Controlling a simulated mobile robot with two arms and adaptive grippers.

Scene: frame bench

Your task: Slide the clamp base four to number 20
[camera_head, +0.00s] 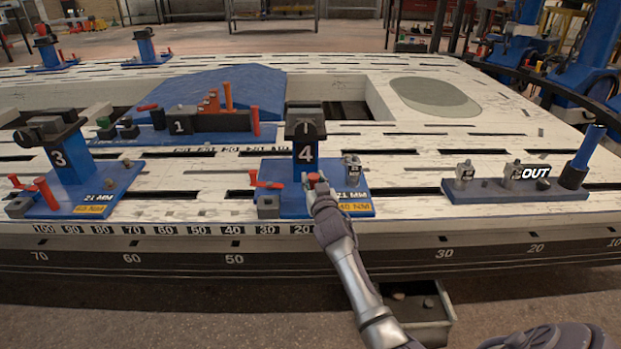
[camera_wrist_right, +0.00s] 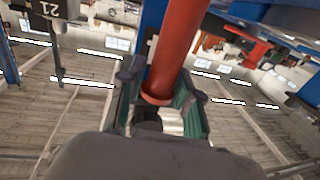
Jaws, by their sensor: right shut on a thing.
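Clamp base four (camera_head: 285,170) is a blue plate with an upright blue post marked 4 and a dark clamp head on top. It stands near the front edge of the white bench. My right gripper (camera_head: 318,184) reaches it from the front right and is shut on a red handle (camera_wrist_right: 182,45), which stands between its fingers in the wrist view. The number 20 (camera_head: 301,230) on the upper front scale lies below the base, just left of the gripper. Part of the base front is hidden by the gripper. My left gripper is not in view.
Clamp base three (camera_head: 75,185) stands to the left and unit one (camera_head: 180,128) behind. A blue plate marked OUT (camera_head: 515,194) sits to the right, with clear bench between it and base four. A lower scale has another 20 (camera_head: 536,248) farther right.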

